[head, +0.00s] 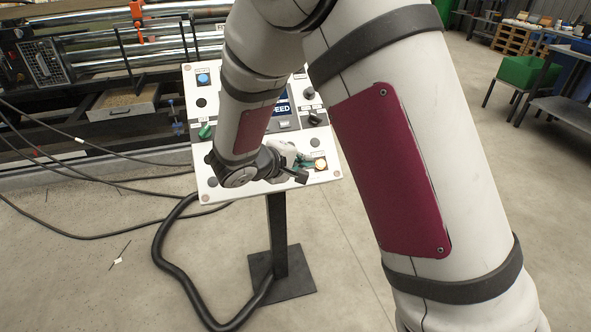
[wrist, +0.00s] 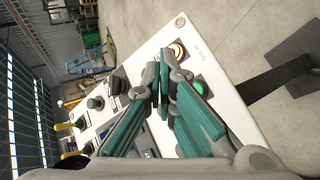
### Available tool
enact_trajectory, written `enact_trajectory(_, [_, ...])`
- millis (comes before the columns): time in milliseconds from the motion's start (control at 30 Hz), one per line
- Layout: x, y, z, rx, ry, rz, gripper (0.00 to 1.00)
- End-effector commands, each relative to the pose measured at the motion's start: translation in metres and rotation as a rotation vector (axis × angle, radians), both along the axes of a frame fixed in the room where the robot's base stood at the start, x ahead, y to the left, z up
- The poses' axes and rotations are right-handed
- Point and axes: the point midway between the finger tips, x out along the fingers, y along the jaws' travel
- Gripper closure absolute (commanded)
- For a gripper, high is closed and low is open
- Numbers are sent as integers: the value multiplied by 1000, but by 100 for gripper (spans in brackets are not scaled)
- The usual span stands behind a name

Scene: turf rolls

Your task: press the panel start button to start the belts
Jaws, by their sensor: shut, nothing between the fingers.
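The control panel (head: 217,190) is a white tilted board on a dark post, partly hidden by my arm. Near its lower right corner a lit orange button (head: 320,163) shows; it also shows in the wrist view (wrist: 177,50). A green button (wrist: 199,87) lies beside it in the wrist view, close to my fingers. Which button is the start button cannot be read. My gripper (wrist: 162,65) is shut and empty, its teal-padded fingers together over the panel beside the green button. Contact with any button cannot be seen.
The panel also carries a blue button (head: 203,79), a green knob (head: 205,130) and black knobs (wrist: 95,103). A thick black cable (head: 160,250) loops on the floor beside the post's base plate (head: 282,284). Belt machinery stands behind at left.

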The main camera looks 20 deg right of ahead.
Motion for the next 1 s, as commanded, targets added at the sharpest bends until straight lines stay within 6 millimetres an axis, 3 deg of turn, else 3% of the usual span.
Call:
enact_trajectory(500, [41,0,-51,0,0,-1,100])
enact_trajectory(1000, [47,0,-57,1,1,-1,100])
